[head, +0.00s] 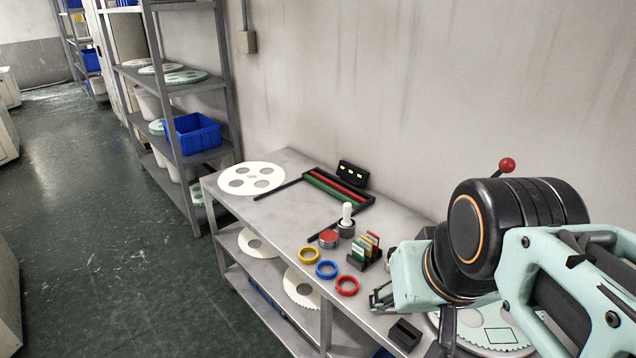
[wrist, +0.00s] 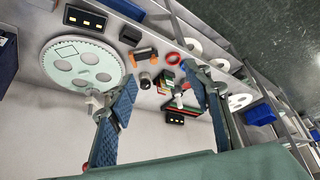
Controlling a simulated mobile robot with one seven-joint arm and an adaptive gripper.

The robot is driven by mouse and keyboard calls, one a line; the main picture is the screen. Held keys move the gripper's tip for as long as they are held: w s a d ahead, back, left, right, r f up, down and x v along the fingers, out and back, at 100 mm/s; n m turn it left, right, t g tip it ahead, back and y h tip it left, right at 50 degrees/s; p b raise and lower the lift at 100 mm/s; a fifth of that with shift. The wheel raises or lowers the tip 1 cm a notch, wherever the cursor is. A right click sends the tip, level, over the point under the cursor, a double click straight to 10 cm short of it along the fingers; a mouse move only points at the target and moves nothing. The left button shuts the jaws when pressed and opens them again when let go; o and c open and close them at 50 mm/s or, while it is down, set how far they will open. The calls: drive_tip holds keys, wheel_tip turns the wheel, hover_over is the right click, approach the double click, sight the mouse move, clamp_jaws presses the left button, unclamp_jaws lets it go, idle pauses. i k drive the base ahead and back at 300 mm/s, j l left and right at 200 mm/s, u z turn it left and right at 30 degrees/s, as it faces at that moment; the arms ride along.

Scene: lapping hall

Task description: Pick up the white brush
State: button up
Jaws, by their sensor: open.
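A white upright handle (head: 347,212), which looks like the white brush, stands in or on a short grey cylinder (head: 346,229) on the bench in the head view. Its bristles cannot be made out. A small white piece (wrist: 180,101) beside the right finger in the wrist view may be the same thing; I cannot be sure. My gripper (head: 412,312) is to the right of and nearer than the white handle, apart from it. In the wrist view my gripper (wrist: 162,82) has its two fingers spread wide with nothing held between them.
A card holder (head: 367,251), a red-topped cylinder (head: 328,239) and yellow (head: 309,255), blue (head: 326,269) and red (head: 347,286) rings crowd near the handle. A black frame (head: 327,189) lies behind it. A toothed disc (wrist: 81,63) lies on the bench near my gripper.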

sight(347, 221)
drive_tip(key=i+j+z, duration=0.15)
drive_tip(key=z, duration=0.7)
drive_tip(key=i+j+z, duration=0.1)
drive_tip(key=j+z, duration=0.45)
drive_tip(key=j, duration=0.15)
drive_tip(key=j+z, duration=0.1)
drive_tip(key=j, duration=0.3)
drive_tip(key=i+j+z, duration=0.1)
drive_tip(key=j, duration=1.25)
drive_tip(key=i+j, duration=0.1)
drive_tip(key=j+z, duration=0.05)
drive_tip(key=j, duration=0.05)
